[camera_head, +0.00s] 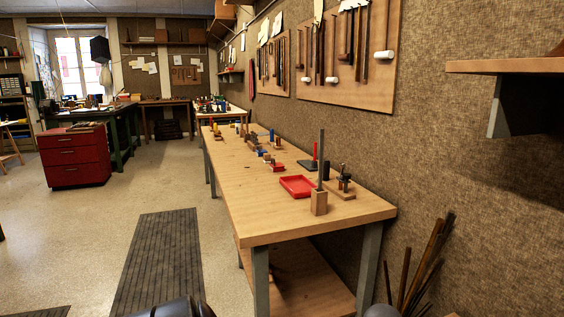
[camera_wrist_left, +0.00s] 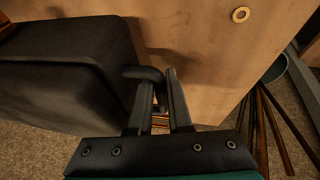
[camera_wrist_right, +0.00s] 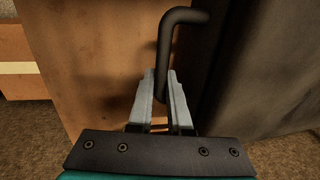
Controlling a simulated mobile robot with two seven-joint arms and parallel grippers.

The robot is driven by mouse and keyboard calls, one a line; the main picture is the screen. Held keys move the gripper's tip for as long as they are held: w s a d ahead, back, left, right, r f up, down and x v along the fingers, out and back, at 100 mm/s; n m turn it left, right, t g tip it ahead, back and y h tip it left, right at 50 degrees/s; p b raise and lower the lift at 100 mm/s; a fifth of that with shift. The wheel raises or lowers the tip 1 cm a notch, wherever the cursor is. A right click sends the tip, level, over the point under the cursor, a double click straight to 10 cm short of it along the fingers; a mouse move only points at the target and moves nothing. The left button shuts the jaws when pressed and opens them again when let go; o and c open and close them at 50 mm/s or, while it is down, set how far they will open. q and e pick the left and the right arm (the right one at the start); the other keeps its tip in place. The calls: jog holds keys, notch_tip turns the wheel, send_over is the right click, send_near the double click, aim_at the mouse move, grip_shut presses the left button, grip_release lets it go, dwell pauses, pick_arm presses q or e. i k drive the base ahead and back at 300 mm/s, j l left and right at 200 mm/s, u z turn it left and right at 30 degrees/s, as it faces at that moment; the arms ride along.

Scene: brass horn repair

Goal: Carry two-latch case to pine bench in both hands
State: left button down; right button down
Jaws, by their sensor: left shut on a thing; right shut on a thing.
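The two-latch case is a black box; its side fills the left of the left wrist view (camera_wrist_left: 60,85) and the right of the right wrist view (camera_wrist_right: 265,65). My left gripper (camera_wrist_left: 160,80) is shut on a dark handle (camera_wrist_left: 143,73) at the case's side. My right gripper (camera_wrist_right: 161,82) is shut on a bent dark bar handle (camera_wrist_right: 180,15) at its other side. The latches are not visible. The pine bench (camera_head: 245,222) stands ahead in the head view, with grey legs and a lower shelf. I cannot make out the case in the head view.
On the bench are a red tray (camera_head: 297,186), a wooden block with an upright bar (camera_head: 319,203), and several small tools. A wall shelf (camera_head: 510,66) juts out at right. Dark rods (camera_head: 425,265) lean below it. A striped mat (camera_head: 160,262) lies left; a red cabinet (camera_head: 74,158) stands beyond.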

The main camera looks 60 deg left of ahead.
aim_at(249, 183)
jog(key=u, duration=3.1)
jog(key=i+u, duration=0.3)
jog(key=i, duration=2.3)
